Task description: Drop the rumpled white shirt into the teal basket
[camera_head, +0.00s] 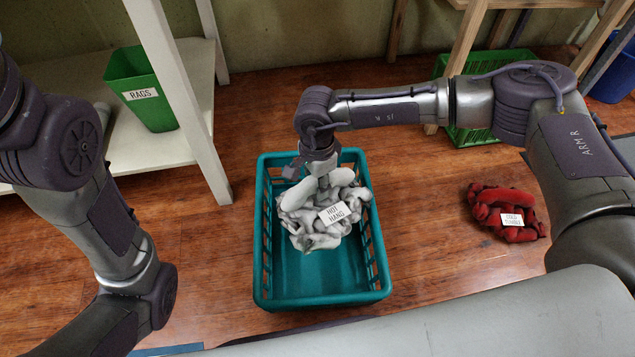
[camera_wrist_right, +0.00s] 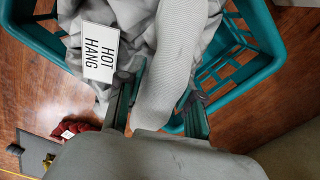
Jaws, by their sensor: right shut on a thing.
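The rumpled white shirt (camera_head: 312,232), tagged "HOT HANG", hangs bunched from my right gripper (camera_head: 322,172) over the back half of the teal basket (camera_head: 322,300). In the head view it covers part of the basket's right side; I cannot tell whether it touches it. The front floor of the basket shows bare. In the right wrist view the shirt (camera_wrist_right: 165,60) lies between the two fingers of my right gripper (camera_wrist_right: 160,100), with the basket's rim (camera_wrist_right: 255,40) around and below it. Only my left arm's links show at the left; its gripper is out of view.
A green bin (camera_head: 142,92) labelled "RAGS" stands on a white shelf (camera_head: 205,150) at the left. A red garment (camera_head: 505,212) tagged "COLD TUMBLE" lies on the floor at the right. A green crate (camera_head: 470,135) and a blue bin (camera_head: 612,75) stand behind.

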